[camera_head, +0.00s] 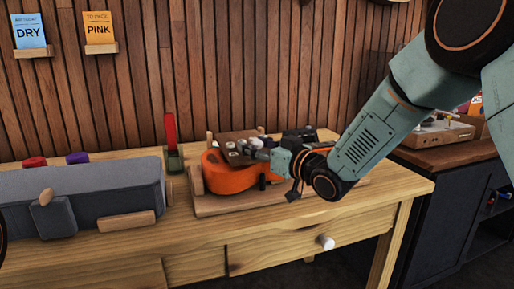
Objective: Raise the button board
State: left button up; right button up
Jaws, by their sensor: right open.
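The button board looks to be the dark brown plate (228,143) with several small pale round pieces on it, above an orange ukulele-like body (229,177). That body sits on a light wooden base (213,205) on the workbench. My right arm comes in from the right, and my right gripper (258,152) is open at the right side of the plate. Its fingers are small and overlap the pale pieces, so I cannot tell whether they touch the plate. The plate's right side is partly hidden. My left gripper is not in view.
A long grey case (85,195) lies on the bench (185,233) at left. A red upright piece in a green holder (174,158) stands between case and base. A dark cabinet (440,205) stands right.

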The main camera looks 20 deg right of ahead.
jog(key=shift+s+r, duration=0.15)
jog(key=shift+c, duration=1.1)
grip_shut()
